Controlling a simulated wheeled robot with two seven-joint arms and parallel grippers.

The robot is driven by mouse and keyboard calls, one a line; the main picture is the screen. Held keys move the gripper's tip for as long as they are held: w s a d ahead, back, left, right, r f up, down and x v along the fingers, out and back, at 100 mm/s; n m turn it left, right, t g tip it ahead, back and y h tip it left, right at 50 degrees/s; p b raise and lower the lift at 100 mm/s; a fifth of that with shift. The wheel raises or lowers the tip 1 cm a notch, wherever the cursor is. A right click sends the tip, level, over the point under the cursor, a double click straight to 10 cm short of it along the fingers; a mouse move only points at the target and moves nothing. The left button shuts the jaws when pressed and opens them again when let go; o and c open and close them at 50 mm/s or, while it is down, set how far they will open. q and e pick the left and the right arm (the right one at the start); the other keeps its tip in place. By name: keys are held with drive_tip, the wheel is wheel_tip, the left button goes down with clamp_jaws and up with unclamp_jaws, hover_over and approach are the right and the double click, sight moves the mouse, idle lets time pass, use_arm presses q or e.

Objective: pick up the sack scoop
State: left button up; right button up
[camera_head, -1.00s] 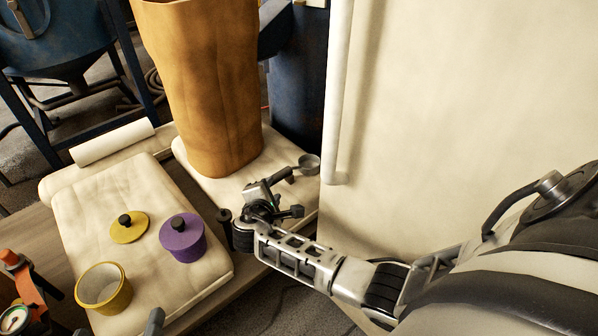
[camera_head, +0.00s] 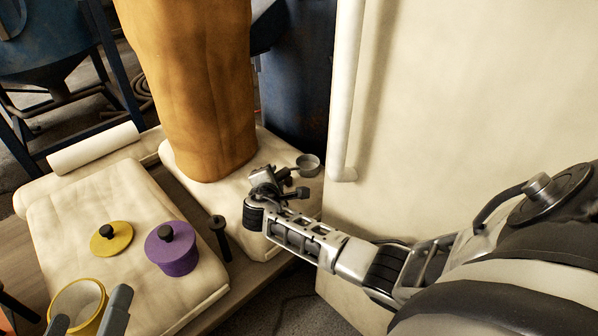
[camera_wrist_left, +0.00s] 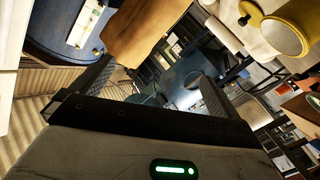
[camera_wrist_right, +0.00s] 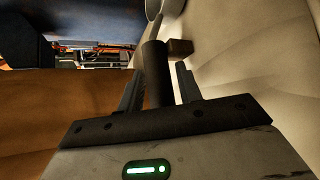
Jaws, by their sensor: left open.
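The sack scoop (camera_head: 308,165) shows a small round grey metal cup in the head view, with a dark handle running left into my right gripper (camera_head: 285,180). In the right wrist view the dark cylindrical handle (camera_wrist_right: 157,75) lies between the fingers of my right gripper (camera_wrist_right: 160,85), which are close along both sides of it. I cannot tell whether the scoop touches the pale sack (camera_head: 230,192) below. My left gripper (camera_head: 88,318) is open at the bottom left of the head view, by the yellow pot (camera_head: 70,298). It is empty in the left wrist view (camera_wrist_left: 150,90).
A purple lidded pot (camera_head: 172,255) and a yellow lid (camera_head: 112,238) sit on the front pale sack (camera_head: 60,215). A dark knobbed tool (camera_head: 220,238) is beside it. A large cream panel (camera_head: 460,110) borders the right.

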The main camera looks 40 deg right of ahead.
clamp_jaws()
drive_tip(key=shift+r, duration=0.1)
